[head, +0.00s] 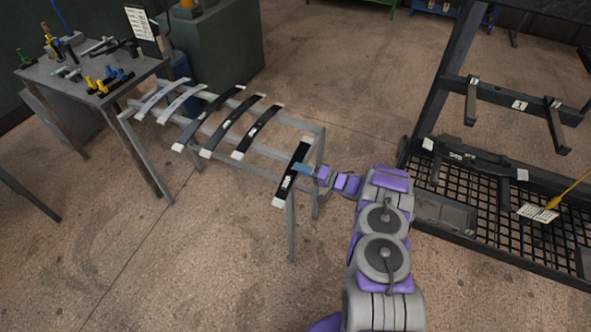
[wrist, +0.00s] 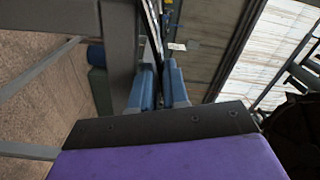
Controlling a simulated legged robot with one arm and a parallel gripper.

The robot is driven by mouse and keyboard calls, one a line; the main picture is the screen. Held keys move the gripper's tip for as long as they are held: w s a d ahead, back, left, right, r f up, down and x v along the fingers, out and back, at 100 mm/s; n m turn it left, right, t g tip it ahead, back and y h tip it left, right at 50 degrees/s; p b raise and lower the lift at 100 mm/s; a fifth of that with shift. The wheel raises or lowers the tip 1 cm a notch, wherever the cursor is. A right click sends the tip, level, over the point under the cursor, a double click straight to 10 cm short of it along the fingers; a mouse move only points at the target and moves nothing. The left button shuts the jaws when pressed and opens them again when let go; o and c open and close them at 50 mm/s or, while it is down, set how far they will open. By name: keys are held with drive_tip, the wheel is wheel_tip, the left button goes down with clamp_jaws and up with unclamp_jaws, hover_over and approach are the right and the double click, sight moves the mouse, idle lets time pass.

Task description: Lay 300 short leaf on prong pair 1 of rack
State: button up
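A black leaf (head: 287,186) with pale ends and a white marking lies across the right end of the grey stand; its lettering is too small to read. My gripper (head: 302,168) is at the leaf's right edge. In the wrist view its blue fingers (wrist: 160,88) stand close on either side of a thin dark edge (wrist: 154,28), apparently this leaf, and look shut on it. The dark rack (head: 445,90) stands at the right. Its upper bar has a "1" plate (head: 519,105) between two bare prongs, the left one (head: 471,106) and the right one (head: 559,132).
More dark leaves (head: 222,129) and pale leaves (head: 182,103) lie on the stand (head: 319,150). A dark bar-like piece with pale ends (head: 480,162) sits lower on the rack, above a mesh shelf (head: 470,222). A tool table (head: 60,95) is at the left. Floor between stand and rack is clear.

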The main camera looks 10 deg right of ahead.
drive_tip(key=shift+s+a, duration=0.1)
drive_tip(key=shift+c, duration=0.7)
drive_tip(key=shift+a, duration=0.7)
clamp_jaws()
drive_tip(key=shift+d, duration=0.55)
drive_tip(key=shift+a, duration=0.1)
wheel_tip(320, 180, up, 10)
drive_tip(key=p, duration=0.2)
